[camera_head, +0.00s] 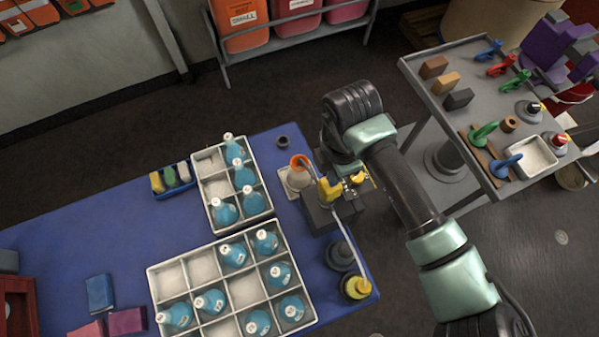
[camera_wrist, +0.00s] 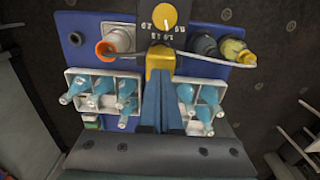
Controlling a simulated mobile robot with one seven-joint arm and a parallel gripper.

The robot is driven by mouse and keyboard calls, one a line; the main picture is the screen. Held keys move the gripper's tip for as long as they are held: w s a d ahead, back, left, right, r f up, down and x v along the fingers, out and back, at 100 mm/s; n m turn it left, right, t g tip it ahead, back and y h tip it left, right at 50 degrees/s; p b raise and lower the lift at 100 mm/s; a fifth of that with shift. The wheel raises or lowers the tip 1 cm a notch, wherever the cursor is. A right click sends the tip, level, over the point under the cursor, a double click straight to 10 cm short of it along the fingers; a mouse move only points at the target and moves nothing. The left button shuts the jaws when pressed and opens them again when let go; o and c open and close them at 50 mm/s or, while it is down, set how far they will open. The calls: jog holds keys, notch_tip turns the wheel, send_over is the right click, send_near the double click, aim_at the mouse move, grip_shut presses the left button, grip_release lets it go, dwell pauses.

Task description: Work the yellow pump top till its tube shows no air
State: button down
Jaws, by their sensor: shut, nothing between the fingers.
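A dark pump block stands at the right end of the blue bench, with its yellow pump top (camera_head: 328,190) on the left side. In the wrist view the yellow pump top (camera_wrist: 160,60) is directly beyond my fingertips, partly hidden by them; I cannot tell if they touch it. My gripper (camera_wrist: 160,78) is shut and empty. A pale tube (camera_head: 352,243) runs from the orange-topped bottle (camera_head: 299,172) past the block to a yellow-topped bottle (camera_head: 356,287). Air in the tube is too small to tell. A yellow dial (camera_wrist: 164,18) with markings sits on the block.
Two white divided crates (camera_head: 236,160) (camera_head: 160,310) hold several blue bottles left of the pump. A dark cup (camera_head: 283,142) and a dark round base (camera_head: 340,256) stand nearby. A grey cart (camera_head: 440,115) with tools stands at the right, separated by floor.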

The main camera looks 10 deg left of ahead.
jog(key=shift+f+b, duration=1)
jog(key=shift+f, duration=0.5)
jog(key=shift+r, duration=0.1)
notch_tip(320, 180, up, 10)
jog(key=p, duration=0.9)
jog(key=shift+r, duration=0.2)
dwell(0.6)
